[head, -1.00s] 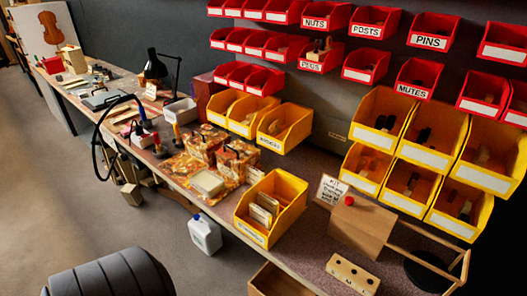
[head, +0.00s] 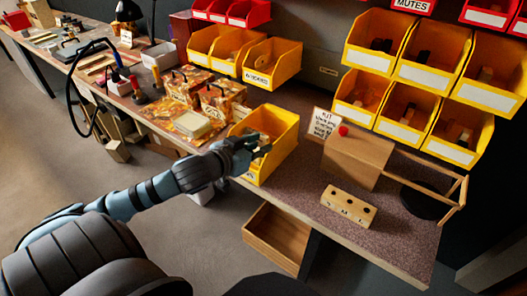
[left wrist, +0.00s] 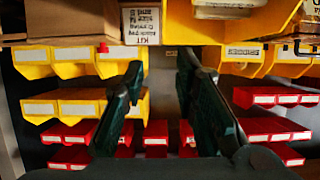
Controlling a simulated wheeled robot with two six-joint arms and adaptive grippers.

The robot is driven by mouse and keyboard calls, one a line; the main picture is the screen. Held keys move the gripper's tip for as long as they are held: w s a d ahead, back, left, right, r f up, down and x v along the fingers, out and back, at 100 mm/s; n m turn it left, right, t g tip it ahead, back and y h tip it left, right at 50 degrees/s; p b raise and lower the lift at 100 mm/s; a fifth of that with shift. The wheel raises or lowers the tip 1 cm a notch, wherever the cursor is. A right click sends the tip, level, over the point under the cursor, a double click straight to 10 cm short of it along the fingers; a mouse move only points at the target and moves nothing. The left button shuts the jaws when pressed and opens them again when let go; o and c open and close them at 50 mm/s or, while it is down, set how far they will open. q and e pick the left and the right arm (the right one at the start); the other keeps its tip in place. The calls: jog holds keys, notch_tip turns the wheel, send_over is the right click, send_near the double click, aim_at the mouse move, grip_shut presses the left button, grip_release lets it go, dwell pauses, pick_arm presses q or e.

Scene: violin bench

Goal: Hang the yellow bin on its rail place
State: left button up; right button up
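The yellow bin (head: 285,132) stands on the bench with its open top up; it also shows at the top of the left wrist view (left wrist: 290,12), which looks upside down. My left gripper (head: 258,147) is at the bin's front left, overlapping its front wall and opening. Its two fingers are apart in the left wrist view (left wrist: 161,65), with nothing seen between them. Whether it touches the bin is not clear. A bare wall stretch with a small label (head: 328,71) lies between the left and right groups of hung yellow bins. My right gripper is not in view.
Several yellow bins (head: 388,72) hang at the right, and a yellow row (head: 272,80) hangs at the left. A wooden box (head: 357,157), kit card (head: 324,123) and holed block (head: 348,206) stand right of the bin. Patterned boxes (head: 222,103) crowd its left.

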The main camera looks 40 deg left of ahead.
aim_at(280, 138)
pick_arm(q)
jog(key=x, duration=0.2)
jog(key=b+x, duration=0.1)
jog(key=x, duration=0.3)
jog(key=shift+w+a+f+b, duration=0.25)
jog(key=shift+f+b, duration=0.1)
jog(key=shift+f, duration=0.1)
jog(key=b+x, duration=0.1)
jog(key=x, duration=0.1)
jog(key=b+x, duration=0.1)
jog(key=x, duration=0.1)
jog(key=shift+w+f, duration=0.25)
jog(key=shift+f, duration=0.2)
jog(key=shift+w+a+f, duration=0.1)
jog(key=shift+w, duration=0.35)
jog(key=shift+s, duration=0.15)
grip_shut()
